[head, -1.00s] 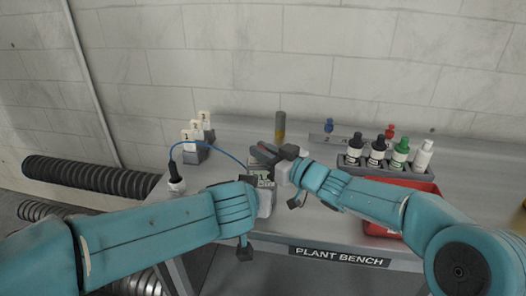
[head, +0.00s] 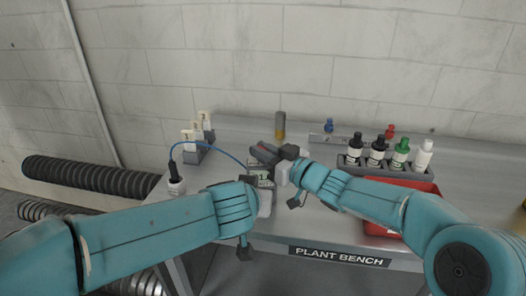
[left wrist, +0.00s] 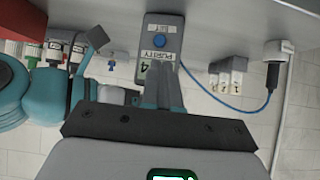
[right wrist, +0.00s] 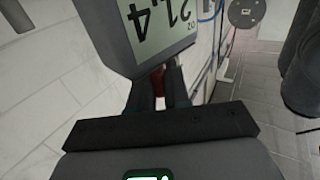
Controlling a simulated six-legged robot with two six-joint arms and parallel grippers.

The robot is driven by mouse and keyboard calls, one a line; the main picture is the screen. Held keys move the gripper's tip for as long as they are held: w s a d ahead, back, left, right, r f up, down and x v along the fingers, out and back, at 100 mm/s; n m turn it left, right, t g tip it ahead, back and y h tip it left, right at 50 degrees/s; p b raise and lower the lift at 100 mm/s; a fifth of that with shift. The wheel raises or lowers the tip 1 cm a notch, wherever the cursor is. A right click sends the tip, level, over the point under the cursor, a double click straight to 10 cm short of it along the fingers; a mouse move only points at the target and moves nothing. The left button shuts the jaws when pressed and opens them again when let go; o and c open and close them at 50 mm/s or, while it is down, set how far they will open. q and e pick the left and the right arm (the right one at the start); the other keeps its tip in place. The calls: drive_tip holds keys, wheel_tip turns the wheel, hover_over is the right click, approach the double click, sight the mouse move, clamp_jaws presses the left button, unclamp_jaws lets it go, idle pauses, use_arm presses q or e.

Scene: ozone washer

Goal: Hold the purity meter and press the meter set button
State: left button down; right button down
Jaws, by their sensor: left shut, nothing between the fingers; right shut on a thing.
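The purity meter (head: 262,182) is a grey box above the front of the bench, partly hidden by my grippers. In the left wrist view its face shows a blue set button (left wrist: 160,41) between the SET and PURITY labels. In the right wrist view its display (right wrist: 160,25) reads 21.4. My right gripper (right wrist: 158,85) is shut on the meter; the exact contact is partly hidden.
A blue cable runs from the meter to a black plug in a white holder (head: 176,187). Numbered white blocks (head: 196,135) stand at the back left. A bottle rack (head: 375,166) and a red tray (head: 420,185) are at the right. An amber-bottomed cylinder (head: 280,126) stands behind the meter.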

sight(262, 181)
idle(0.3)
use_arm(q)
drive_tip(key=s+d+f+h, duration=0.1)
drive_tip(key=s+f+h, duration=0.3)
drive_tip(key=f+h, duration=0.3)
drive_tip(key=shift+s+d+m+t+h, duration=0.15)
drive_tip(key=shift+s+m+t+h, duration=0.15)
drive_tip(key=shift+s+t, duration=0.1)
drive_tip(key=shift+w+f, duration=0.1)
drive_tip(key=shift+w, duration=0.05)
drive_tip(key=shift+w, duration=4.25)
drive_tip(key=shift+w, duration=0.15)
drive_tip(key=shift+w, duration=0.3)
